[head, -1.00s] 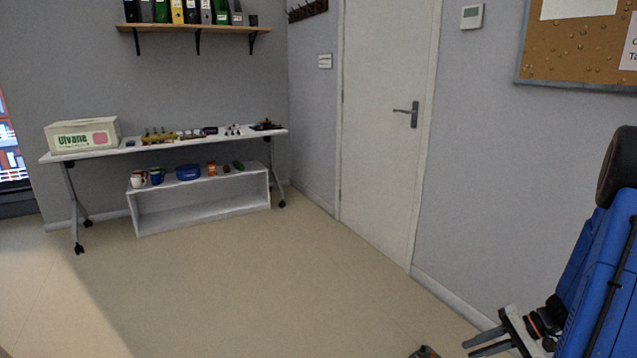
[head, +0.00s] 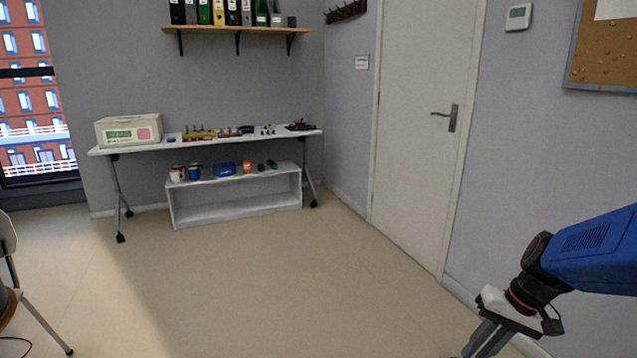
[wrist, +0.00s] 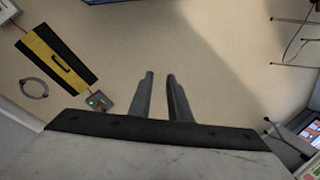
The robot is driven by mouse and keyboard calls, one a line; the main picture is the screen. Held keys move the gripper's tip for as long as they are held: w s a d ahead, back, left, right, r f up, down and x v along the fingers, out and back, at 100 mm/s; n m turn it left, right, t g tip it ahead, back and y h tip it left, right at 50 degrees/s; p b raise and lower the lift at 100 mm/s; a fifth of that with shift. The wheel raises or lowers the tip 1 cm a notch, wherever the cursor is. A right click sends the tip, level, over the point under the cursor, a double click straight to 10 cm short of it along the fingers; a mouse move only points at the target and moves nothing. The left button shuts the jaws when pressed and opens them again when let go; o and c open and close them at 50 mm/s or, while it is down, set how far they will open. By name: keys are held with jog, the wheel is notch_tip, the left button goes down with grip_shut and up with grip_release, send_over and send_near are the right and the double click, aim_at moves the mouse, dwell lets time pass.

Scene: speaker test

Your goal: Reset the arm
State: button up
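My gripper (head: 482,342) is at the lower right of the head view, at the end of my blue arm, with its fingers angled down and partly cut off by the frame's bottom edge. In the wrist view my gripper (wrist: 159,77) shows two grey fingers with a narrow gap and floor visible between them. It is open and holds nothing.
A white table (head: 222,143) with a box (head: 128,130) and small items stands at the back, above a low white shelf (head: 235,212). A door (head: 425,120) is right of it. A chair (head: 12,270) is at left. A yellow-black object (wrist: 57,58) lies below. Middle floor is clear.

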jog(key=s+a+r+n+t+h, duration=0.3)
jog(key=s+a+r+t, duration=0.1)
jog(key=s+r, duration=0.4)
jog(key=shift+s+a+r+h, duration=0.15)
jog(key=shift+s+a+h, duration=0.25)
jog(key=shift+s+a, duration=0.55)
jog(key=shift+s+d, duration=0.25)
